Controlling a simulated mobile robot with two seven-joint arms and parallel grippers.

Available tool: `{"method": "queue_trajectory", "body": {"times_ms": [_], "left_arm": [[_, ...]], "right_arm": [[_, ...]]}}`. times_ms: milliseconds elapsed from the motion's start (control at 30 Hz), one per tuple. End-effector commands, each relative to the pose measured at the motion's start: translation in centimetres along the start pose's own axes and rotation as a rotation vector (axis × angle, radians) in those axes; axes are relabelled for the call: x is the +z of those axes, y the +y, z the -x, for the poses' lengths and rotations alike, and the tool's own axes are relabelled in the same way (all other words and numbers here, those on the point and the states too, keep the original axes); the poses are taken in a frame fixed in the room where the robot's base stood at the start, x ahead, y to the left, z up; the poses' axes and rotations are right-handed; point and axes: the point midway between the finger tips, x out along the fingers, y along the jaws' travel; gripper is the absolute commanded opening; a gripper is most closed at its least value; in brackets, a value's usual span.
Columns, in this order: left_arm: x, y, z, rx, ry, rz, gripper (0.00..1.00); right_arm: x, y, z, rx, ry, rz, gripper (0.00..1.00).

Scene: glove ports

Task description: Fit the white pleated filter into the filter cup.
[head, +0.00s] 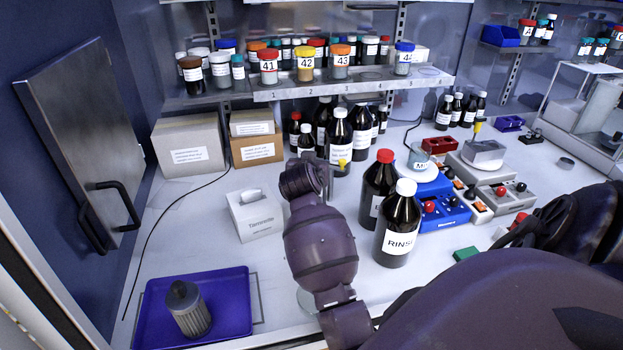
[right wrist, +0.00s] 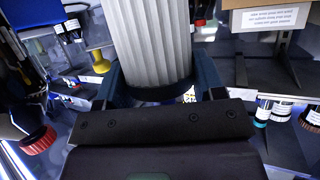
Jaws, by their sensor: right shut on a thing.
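The white pleated filter (right wrist: 152,42) fills the upper middle of the right wrist view. My right gripper (right wrist: 158,88) is shut on it, with one dark blue finger on each side of its end. In the head view my right arm (head: 320,245) rises in the middle, and its wrist hides the held filter. A dark grey ribbed cylinder (head: 187,309) stands upright on the blue tray (head: 235,280) at the lower left. A pale round rim (head: 308,304) shows partly behind my forearm; I cannot tell whether it is the filter cup. My left gripper is not in view.
A tissue box (head: 255,213) stands left of my right arm. A red-capped bottle (head: 379,185) and a white-capped rinse bottle (head: 398,228) stand close on its right. Bottles and a shelf (head: 350,86) with jars are behind. Bench between tray and cardboard boxes is mostly clear.

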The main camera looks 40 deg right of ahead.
Motion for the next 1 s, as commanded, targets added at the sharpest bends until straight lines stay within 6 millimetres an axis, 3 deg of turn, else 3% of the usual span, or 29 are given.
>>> {"method": "queue_trajectory", "body": {"times_ms": [300, 700, 733, 900, 1000], "left_arm": [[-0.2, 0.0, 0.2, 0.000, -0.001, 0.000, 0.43], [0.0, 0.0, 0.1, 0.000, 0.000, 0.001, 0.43], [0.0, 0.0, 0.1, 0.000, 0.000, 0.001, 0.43], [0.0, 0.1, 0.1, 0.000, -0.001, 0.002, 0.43], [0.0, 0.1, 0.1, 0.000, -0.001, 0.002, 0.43]], "right_arm": [[3.4, 0.1, -1.4, 0.000, -0.001, 0.001, 0.35], [3.8, 0.0, -1.6, -0.001, 0.000, -0.001, 0.35], [3.9, 0.0, -1.6, 0.000, 0.000, 0.000, 0.64], [3.8, 0.0, -1.6, 0.000, -0.001, 0.000, 0.88], [3.8, 0.0, -1.6, 0.000, -0.001, 0.000, 0.88]]}}
